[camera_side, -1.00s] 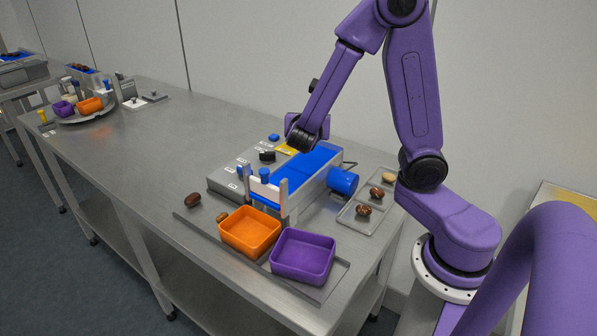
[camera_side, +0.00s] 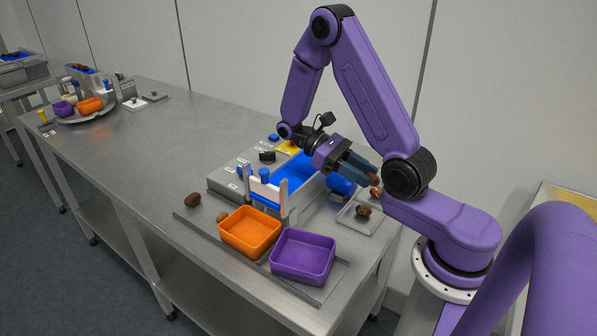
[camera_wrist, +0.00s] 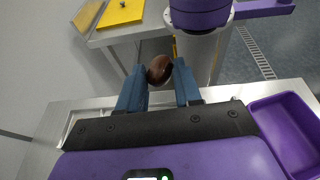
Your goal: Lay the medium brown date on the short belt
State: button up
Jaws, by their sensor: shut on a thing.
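My gripper (camera_side: 366,170) is at the right of the blue belt, pointing right and level with it in the side view. Its blue fingers are shut on a medium brown date (camera_side: 375,180), which shows between the fingertips in the wrist view (camera_wrist: 160,70). The date is held in the air near the clear tray; the fingers hide part of it. The short blue belt (camera_side: 293,176) lies on the grey machine, behind a white gate (camera_side: 266,197); my wrist covers part of it. I see no date on its visible part.
The clear tray (camera_side: 349,226) holds a brown date (camera_side: 376,193) and a dark one (camera_side: 363,210); its far part is hidden. An orange bin (camera_side: 250,250) and a purple bin (camera_side: 303,276) stand in front. Two dates lie left of the orange bin.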

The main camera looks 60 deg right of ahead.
jog(key=w+a+m+t+y, duration=0.1)
jog(key=a+m+t+y, duration=0.3)
jog(key=a+m+y, duration=0.45)
notch_tip(320, 180, up, 11)
jog(key=m+t+h, duration=0.2)
jog(key=m+t, duration=2.2)
send_over(301, 178)
jog(key=shift+f, duration=7.9)
